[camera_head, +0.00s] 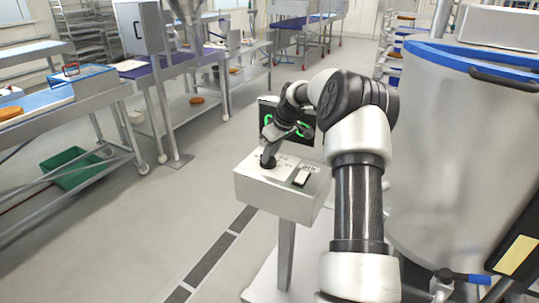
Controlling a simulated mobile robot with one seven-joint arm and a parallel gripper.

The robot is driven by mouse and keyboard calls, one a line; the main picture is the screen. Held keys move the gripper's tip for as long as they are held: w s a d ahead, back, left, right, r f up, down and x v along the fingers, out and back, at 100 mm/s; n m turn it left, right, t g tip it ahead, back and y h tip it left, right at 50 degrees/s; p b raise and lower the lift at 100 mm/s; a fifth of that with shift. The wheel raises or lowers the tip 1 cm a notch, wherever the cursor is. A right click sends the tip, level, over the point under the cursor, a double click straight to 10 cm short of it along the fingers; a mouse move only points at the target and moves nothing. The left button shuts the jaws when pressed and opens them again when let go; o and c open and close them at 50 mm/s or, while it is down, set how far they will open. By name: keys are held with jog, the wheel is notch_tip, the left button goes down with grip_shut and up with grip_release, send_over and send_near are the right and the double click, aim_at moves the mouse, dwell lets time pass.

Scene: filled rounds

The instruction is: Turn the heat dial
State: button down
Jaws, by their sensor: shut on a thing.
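A pale grey control box (285,200) stands on a post in the middle of the head view. A dark round dial (267,164) sits on the left part of its top face. My gripper (268,155) points down onto the dial and is shut on it; the fingertips are small and partly hidden by the hand. A label lies beside the dial. A light rocker switch (302,178) is to the right of it on the same face.
A large metal vat (445,150) with a blue rim is close on the right. Conveyor tables (60,105) and a green crate (72,178) are on the left. The floor between is open.

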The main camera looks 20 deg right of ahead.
jog(key=c, duration=1.6)
grip_release()
jog(key=shift+c, duration=0.2)
jog(key=v, duration=1.7)
jog(key=shift+s+r+b, duration=0.15)
jog(key=shift+b, duration=0.15)
